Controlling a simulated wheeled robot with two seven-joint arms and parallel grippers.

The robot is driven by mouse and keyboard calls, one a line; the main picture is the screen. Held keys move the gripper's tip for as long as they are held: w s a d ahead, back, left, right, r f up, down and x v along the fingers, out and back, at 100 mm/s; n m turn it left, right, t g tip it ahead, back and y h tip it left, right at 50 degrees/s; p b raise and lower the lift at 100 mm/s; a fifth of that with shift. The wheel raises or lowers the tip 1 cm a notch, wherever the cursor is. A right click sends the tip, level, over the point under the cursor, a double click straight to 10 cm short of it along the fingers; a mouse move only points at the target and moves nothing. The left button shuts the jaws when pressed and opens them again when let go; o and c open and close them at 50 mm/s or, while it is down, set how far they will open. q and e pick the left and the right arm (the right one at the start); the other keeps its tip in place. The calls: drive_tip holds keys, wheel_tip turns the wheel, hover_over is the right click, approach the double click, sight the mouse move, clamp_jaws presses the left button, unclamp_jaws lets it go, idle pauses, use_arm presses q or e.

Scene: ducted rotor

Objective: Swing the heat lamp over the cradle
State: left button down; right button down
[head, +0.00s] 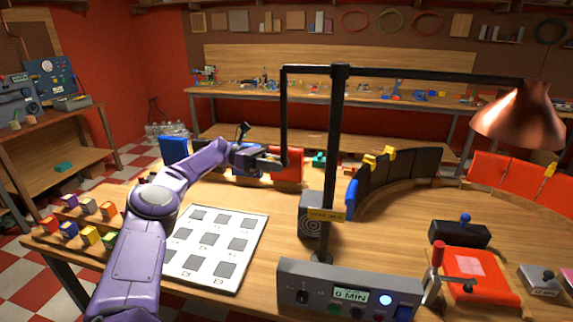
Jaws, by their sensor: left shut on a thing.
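The heat lamp has a copper shade (520,118) at the right end of a black horizontal arm (430,75). The arm sits on a black upright post (332,150) on the table. At its left end a thin black rod (284,110) hangs down. My left gripper (283,160) is shut on the lower end of this rod. The shade hangs over the right part of the table, near red curved panels (510,178). Dark curved panels (400,175) with yellow clips stand in an arc between post and shade. I cannot tell which part is the cradle. My right gripper is out of view.
A control box (345,292) with a timer display stands at the front. A white panel with grey squares (212,270) and several coloured blocks (90,235) lie at left. A red press-like fixture (478,275) and a black box (458,234) stand at right.

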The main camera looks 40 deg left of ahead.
use_arm(q)
drive_tip(key=shift+w+r, duration=0.1)
drive_tip(key=shift+r, duration=0.4)
drive_tip(key=c, duration=0.9)
unclamp_jaws()
drive_tip(key=shift+o, duration=0.9)
drive_tip(key=shift+w+f, duration=0.15)
drive_tip(key=shift+f, duration=0.1)
